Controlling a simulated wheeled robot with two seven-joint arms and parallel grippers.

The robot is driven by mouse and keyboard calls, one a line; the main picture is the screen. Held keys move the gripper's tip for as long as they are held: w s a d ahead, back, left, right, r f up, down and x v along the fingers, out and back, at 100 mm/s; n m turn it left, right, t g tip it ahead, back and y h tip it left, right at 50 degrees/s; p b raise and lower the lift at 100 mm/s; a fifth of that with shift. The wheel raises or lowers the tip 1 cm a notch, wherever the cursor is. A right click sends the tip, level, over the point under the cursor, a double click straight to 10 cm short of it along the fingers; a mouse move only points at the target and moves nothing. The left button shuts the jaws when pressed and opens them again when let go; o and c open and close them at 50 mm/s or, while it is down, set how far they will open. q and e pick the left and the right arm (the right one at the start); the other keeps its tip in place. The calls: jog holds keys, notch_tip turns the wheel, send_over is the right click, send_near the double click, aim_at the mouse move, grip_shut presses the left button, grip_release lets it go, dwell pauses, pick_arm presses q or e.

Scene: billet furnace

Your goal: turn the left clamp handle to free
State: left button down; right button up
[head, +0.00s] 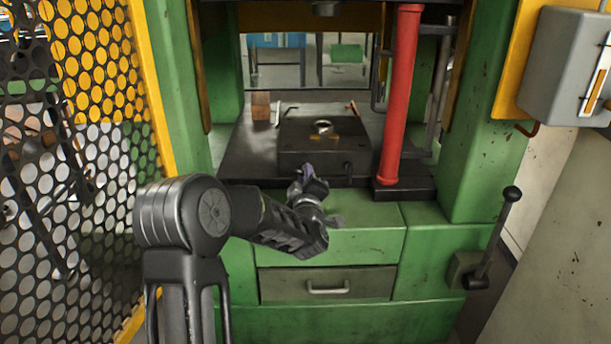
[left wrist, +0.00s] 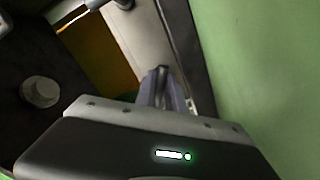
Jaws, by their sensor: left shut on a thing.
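My left gripper (head: 307,172) reaches in to the front left edge of the dark die block (head: 297,157). Its fingers are shut on the left clamp handle, which is mostly hidden by them in the head view. In the left wrist view the fingers (left wrist: 160,88) are close together, with a small dark end of the left clamp handle (left wrist: 162,71) between them. A matching short dark handle (head: 348,169) stands at the block's front right. My right gripper is in neither view.
A round metal piece (head: 322,127) sits on top of the block. A red column (head: 402,95) stands to the right, and a yellow mesh guard (head: 95,60) to the left. A black lever (head: 497,235) and a drawer (head: 327,284) are on the green front.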

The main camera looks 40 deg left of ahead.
pick_arm(q)
jog(key=shift+d+r, duration=0.1)
dwell(0.6)
jog(key=c, duration=1.1)
grip_release()
jog(key=shift+p+v, duration=0.6)
jog(key=shift+v, duration=3.3)
